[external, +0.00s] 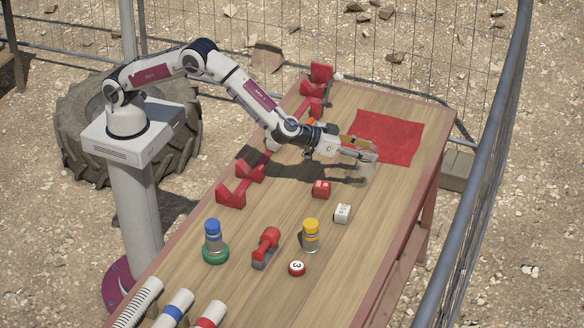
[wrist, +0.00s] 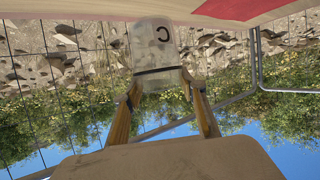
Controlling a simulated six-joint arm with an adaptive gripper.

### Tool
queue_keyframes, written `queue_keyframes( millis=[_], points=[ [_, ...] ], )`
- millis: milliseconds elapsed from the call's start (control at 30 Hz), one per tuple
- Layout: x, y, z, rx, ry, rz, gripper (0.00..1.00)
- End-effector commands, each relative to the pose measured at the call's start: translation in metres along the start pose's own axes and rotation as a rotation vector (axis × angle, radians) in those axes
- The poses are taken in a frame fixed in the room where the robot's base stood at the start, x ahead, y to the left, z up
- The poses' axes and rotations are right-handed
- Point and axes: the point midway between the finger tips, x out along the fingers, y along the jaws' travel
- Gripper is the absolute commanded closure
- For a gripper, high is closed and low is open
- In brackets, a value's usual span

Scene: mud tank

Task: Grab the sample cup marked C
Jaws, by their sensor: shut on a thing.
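The sample cup is pale and cloudy and bears a dark letter C, clear in the wrist view (wrist: 153,45). In that view, my gripper (wrist: 160,83) has its two fingers against opposite sides of the cup. In the external view, my gripper (external: 366,153) is shut on the cup (external: 367,172), which hangs below the fingers near the lower left edge of the red mat. The fingers and wrist partly cover the cup there. I cannot tell whether its base touches the table.
The red mat (external: 400,135) lies flat and its right part is clear.

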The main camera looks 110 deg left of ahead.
Motion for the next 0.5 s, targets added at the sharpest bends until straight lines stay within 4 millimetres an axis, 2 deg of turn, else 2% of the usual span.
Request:
queue_keyframes(
  millis=[133, 500],
  points=[
    [-0.0034, 0.0004, -0.0084, -0.001, 0.001, 0.0, 0.75],
    [-0.0039, 0.0004, -0.0095, 0.0, 0.001, 0.0, 0.75]
  ],
)
